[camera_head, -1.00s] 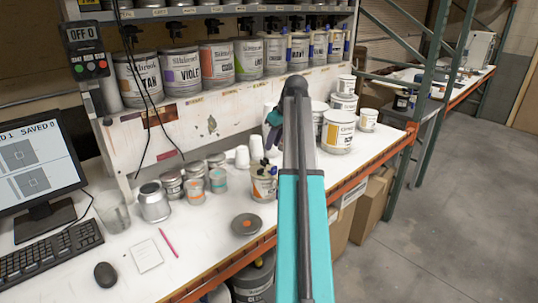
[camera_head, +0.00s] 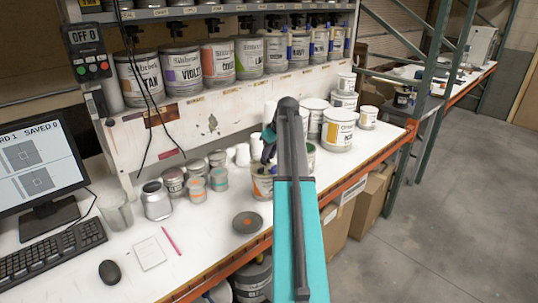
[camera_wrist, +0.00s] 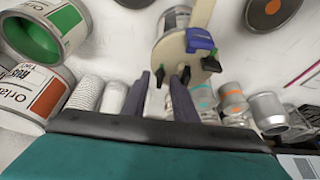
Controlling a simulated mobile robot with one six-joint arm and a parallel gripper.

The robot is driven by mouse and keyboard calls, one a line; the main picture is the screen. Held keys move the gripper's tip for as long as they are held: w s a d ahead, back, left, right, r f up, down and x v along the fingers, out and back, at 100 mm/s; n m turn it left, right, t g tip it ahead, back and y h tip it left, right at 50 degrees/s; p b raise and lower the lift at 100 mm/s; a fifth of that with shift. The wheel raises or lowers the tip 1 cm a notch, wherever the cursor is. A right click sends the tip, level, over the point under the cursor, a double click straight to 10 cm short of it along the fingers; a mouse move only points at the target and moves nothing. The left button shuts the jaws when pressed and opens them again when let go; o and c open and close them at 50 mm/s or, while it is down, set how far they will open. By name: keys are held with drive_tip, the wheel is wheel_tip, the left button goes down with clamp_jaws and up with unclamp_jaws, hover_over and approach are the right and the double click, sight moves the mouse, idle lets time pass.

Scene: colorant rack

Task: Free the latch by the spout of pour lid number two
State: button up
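A can with a cream pour lid (camera_wrist: 172,48) is just beyond my gripper in the wrist view. The lid carries a blue spout (camera_wrist: 200,40) and several small dark latches with green tips. One latch (camera_wrist: 212,65) sits close by the spout; another (camera_wrist: 160,77) shows between my fingertips. In the head view the can (camera_head: 262,186) stands on the bench, its lid partly hidden by my gripper (camera_head: 268,148). My gripper (camera_wrist: 158,78) is open, with a gap between its two dark fingers. I cannot tell whether they touch a latch. No number on the lid is readable.
Small tins (camera_head: 196,188) stand left of the can, and a dark round lid (camera_head: 247,222) lies in front. White cups (camera_head: 243,154) are behind. Larger cans (camera_head: 338,130) stand to the right. A shelf of paint cans (camera_head: 182,70) is above at the back.

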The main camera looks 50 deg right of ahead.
clamp_jaws()
drive_tip(key=shift+d+n, duration=0.1)
drive_tip(key=shift+n, duration=0.3)
drive_tip(key=shift+d+n+y+b, duration=0.2)
drive_tip(key=shift+n+y+b, duration=0.5)
drive_tip(key=shift+n+b, duration=0.4)
drive_tip(key=shift+w+n+g+y+b, duration=0.1)
drive_tip(key=shift+n+g+y+b, duration=0.45)
drive_tip(key=shift+n, duration=1.45)
unclamp_jaws()
